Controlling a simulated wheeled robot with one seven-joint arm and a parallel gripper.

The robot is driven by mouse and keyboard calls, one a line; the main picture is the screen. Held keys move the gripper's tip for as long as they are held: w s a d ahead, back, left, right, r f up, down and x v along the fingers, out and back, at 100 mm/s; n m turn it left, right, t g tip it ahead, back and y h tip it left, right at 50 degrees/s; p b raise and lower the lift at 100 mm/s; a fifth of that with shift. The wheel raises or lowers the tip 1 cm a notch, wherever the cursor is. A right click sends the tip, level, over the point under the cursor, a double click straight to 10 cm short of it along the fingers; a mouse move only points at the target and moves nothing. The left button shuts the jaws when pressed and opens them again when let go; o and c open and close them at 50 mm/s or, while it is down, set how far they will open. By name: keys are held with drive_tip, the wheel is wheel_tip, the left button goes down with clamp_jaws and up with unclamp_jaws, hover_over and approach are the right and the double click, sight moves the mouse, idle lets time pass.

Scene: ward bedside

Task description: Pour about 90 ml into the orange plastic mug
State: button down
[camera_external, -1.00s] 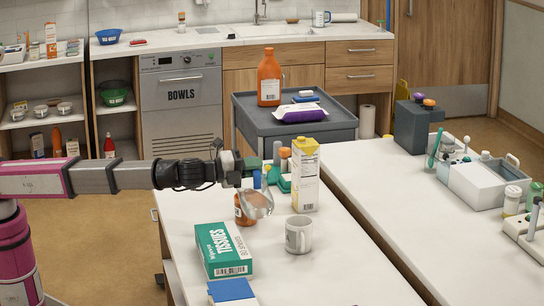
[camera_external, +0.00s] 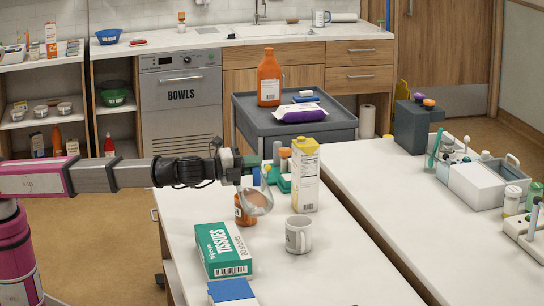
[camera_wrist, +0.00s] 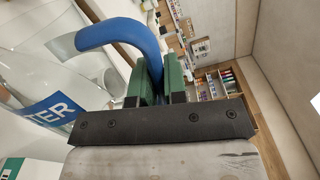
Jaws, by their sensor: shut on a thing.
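My gripper (camera_external: 252,170) is shut on the blue handle of a clear water jug (camera_external: 258,202). In the wrist view the handle (camera_wrist: 112,31) passes between the green finger pads (camera_wrist: 157,82), and the jug's blue label ends in "TER" (camera_wrist: 50,110). The jug hangs tilted over or in front of the orange mug (camera_external: 243,216), overlapping it in the external view. The mug stands on the white table and is partly hidden by the jug. I cannot make out a stream of water or the level in the mug.
A white mug (camera_external: 298,236) stands to the right of the orange one. A yellow-and-white carton (camera_external: 305,176) stands close behind. The table's right front is clear.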

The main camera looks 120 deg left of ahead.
sight(258, 189)
drive_tip(key=shift+s+a+r+n, duration=0.2)
drive_tip(key=shift+r+n, duration=0.15)
drive_tip(key=shift+n, duration=0.05)
idle(0.9)
drive_tip(key=w+d+f+m, duration=0.3)
drive_tip(key=shift+w+d+f+m, duration=0.25)
drive_tip(key=shift+d+f+m, duration=0.05)
drive_tip(key=shift+f, duration=0.05)
drive_tip(key=shift+w+d+f+m, duration=0.15)
drive_tip(key=shift+d+f+m, duration=0.05)
drive_tip(key=shift+f+m, duration=0.2)
drive_tip(key=shift+w+d+f+m, duration=0.1)
drive_tip(key=shift+d+f+m, duration=0.05)
drive_tip(key=shift+f+m, duration=0.25)
drive_tip(key=shift+f, duration=0.1)
idle(1.1)
drive_tip(key=shift+w+d+f+m, duration=0.15)
drive_tip(key=shift+f+m, duration=0.3)
drive_tip(key=shift+m, duration=0.05)
drive_tip(key=w+d+f+m, duration=0.3)
drive_tip(key=w+d+m, duration=0.1)
drive_tip(key=m, duration=0.6)
drive_tip(key=shift+w+d+f+b, duration=0.15)
drive_tip(key=shift+d+f+b, duration=0.05)
drive_tip(key=shift+f+b, duration=0.2)
